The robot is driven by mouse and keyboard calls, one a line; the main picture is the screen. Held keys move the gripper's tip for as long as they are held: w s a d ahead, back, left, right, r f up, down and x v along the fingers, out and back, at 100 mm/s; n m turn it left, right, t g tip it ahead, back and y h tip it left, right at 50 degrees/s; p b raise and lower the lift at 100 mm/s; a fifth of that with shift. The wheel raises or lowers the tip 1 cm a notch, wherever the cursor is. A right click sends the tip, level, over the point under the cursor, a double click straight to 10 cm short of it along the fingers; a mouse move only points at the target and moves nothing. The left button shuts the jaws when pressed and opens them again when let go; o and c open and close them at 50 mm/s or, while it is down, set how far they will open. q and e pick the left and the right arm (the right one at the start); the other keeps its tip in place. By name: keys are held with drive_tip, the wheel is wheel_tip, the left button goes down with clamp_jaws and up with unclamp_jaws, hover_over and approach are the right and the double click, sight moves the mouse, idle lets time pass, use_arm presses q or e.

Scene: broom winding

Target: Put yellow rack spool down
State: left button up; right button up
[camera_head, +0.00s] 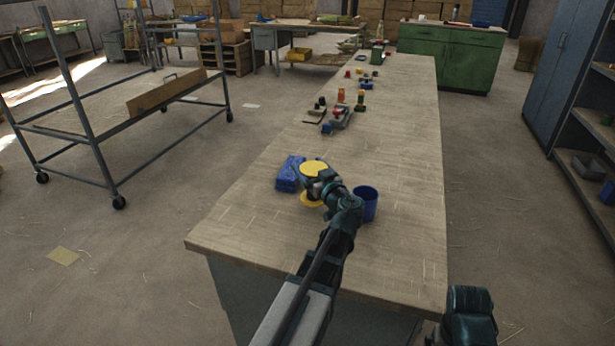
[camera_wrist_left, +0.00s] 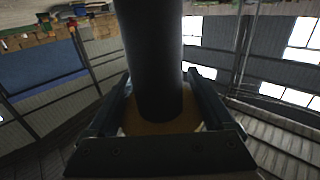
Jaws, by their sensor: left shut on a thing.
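The yellow rack spool (camera_head: 314,167) is upright at my left gripper (camera_head: 322,186), over the near part of the wooden workbench (camera_head: 400,215). Its top and lower yellow flanges show in the head view; my gripper partly covers its middle. I cannot tell whether the lower flange touches the bench. In the left wrist view, the fingers of my left gripper (camera_wrist_left: 158,90) are on either side of the spool's dark core (camera_wrist_left: 152,50), with a yellow flange partly seen behind. The gripper is shut on it. My right gripper's fingers are not in view.
A blue folded-looking item (camera_head: 289,174) lies just left of the spool. A blue cup (camera_head: 366,203) stands close on its right. Several small tools and parts, such as a grey tool (camera_head: 340,117), lie farther back. The bench's front and right parts are clear.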

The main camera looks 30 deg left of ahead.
use_arm(q)
drive_tip(key=shift+x, duration=1.2)
drive_tip(key=shift+w+d+f, duration=0.1)
drive_tip(key=shift+f, duration=0.1)
wheel_tip(320, 180, down, 3)
drive_tip(key=b, duration=0.3)
drive_tip(key=shift+f+b, duration=0.25)
drive_tip(key=shift+b, duration=0.15)
drive_tip(key=shift+r, duration=0.1)
drive_tip(key=shift+d+f+b, duration=0.1)
drive_tip(key=shift+f+b, duration=0.2)
drive_tip(key=shift+b, duration=0.05)
